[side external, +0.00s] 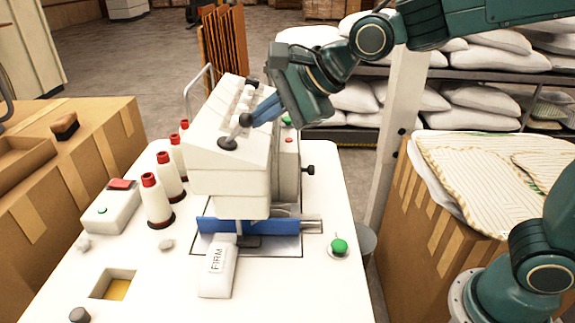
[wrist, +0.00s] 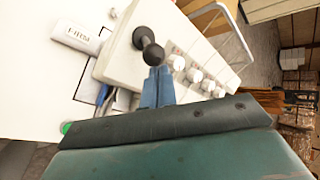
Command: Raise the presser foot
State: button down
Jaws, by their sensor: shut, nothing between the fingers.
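The white sewing machine head (side external: 230,165) stands on a white table. A lever with black knobbed ends (side external: 228,143) sits on the head's upper near edge; it also shows in the wrist view (wrist: 153,53). My gripper (side external: 254,119) has its blue fingers shut with nothing between them. Its tips are right beside the lever's upper knob; in the wrist view the fingertips (wrist: 157,70) are just below the nearer knob. I cannot tell whether they touch it. A dark foot-like part (side external: 248,241) is low under the head, beside a blue bar (side external: 222,225); any gap beneath it is too small to judge.
A white block marked FIRM (side external: 217,272) lies in front of the head. White thread cones (side external: 156,203) with red tops stand at its left. A green button (side external: 339,246) is at the right. Several dials (wrist: 195,75) line the head's top.

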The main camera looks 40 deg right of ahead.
jog(key=shift+w+a+r+g+h, duration=0.1)
jog(key=shift+a+r+g+h, duration=0.1)
jog(key=shift+g+h, duration=0.35)
jog(key=shift+w+a+r+g+h, duration=0.1)
jog(key=shift+r+g+h, duration=0.2)
jog(key=shift+g, duration=0.35)
dwell(0.5)
jog(key=shift+w+a+r+n, duration=0.2)
jog(key=shift+w+n, duration=0.05)
jog(key=shift+n, duration=0.05)
dwell(0.6)
jog(key=shift+a, duration=0.1)
jog(key=shift+w+a+r+g+h, duration=0.5)
jog(key=shift+w+a+g+h, duration=0.15)
jog(key=shift+g+h, duration=0.35)
jog(key=shift+w+a+r, duration=0.2)
jog(key=shift+w+a, duration=0.25)
jog(key=shift+w+a+r, duration=0.15)
jog(key=shift+w+a, duration=0.25)
jog(key=shift+w, duration=0.05)
jog(key=shift+r, duration=0.15)
jog(key=shift+r, duration=0.7)
jog(key=shift+r, duration=0.1)
